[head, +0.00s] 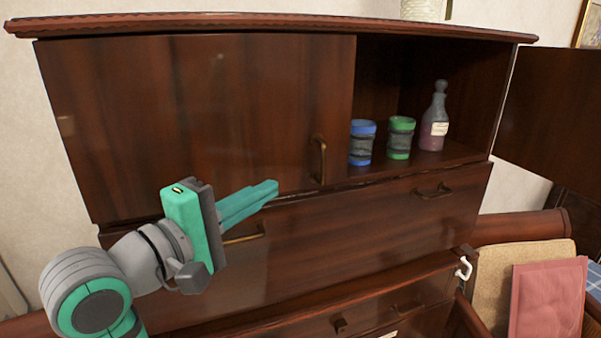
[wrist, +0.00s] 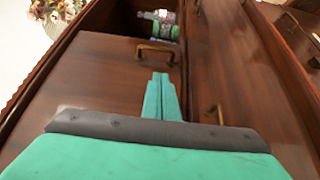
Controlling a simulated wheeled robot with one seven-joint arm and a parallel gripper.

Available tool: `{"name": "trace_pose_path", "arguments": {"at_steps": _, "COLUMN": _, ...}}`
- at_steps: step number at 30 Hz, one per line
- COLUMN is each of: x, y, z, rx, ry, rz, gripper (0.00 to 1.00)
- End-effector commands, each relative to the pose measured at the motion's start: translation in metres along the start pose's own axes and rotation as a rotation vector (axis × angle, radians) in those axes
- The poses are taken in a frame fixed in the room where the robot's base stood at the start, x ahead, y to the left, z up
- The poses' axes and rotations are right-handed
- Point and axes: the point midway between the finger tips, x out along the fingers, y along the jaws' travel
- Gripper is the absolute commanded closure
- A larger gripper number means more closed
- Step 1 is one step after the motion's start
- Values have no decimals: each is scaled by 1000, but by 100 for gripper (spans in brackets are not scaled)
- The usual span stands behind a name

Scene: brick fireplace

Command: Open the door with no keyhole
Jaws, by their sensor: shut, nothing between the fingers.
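The dark wood cabinet's left door (head: 200,120) is closed. Its brass handle (head: 318,160) is at its lower right, and I see no keyhole on it. The right door (head: 553,110) stands open, swung out to the right. My gripper (head: 274,188) is shut and empty, left of the handle and near the door's lower edge. In the wrist view, the closed door (wrist: 95,80) fills the left, and its handle (wrist: 155,53) lies beyond my fingertips (wrist: 160,78), apart from them in the picture.
The open compartment holds a blue cup (head: 362,143), a green cup (head: 400,138) and a bottle (head: 434,118). Below the doors is a wide drawer (head: 370,225) with protruding handles. A pink cushion (head: 547,300) is at lower right.

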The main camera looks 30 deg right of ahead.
Motion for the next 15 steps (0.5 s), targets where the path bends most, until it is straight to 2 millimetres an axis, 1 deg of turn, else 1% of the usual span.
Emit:
{"name": "trace_pose_path", "arguments": {"at_steps": 1, "x": 6, "y": 2, "z": 6, "rx": 4, "ry": -13, "rz": -9, "gripper": 100}}
{"name": "trace_pose_path", "arguments": {"at_steps": 4, "x": 14, "y": 3, "z": 11, "rx": 5, "ry": -25, "rz": -18, "gripper": 100}}
{"name": "trace_pose_path", "arguments": {"at_steps": 8, "x": 29, "y": 2, "z": 12, "rx": 4, "ry": -26, "rz": -19, "gripper": 100}}
{"name": "trace_pose_path", "arguments": {"at_steps": 15, "x": 69, "y": 2, "z": 12, "rx": 4, "ry": -24, "rz": -18, "gripper": 100}}
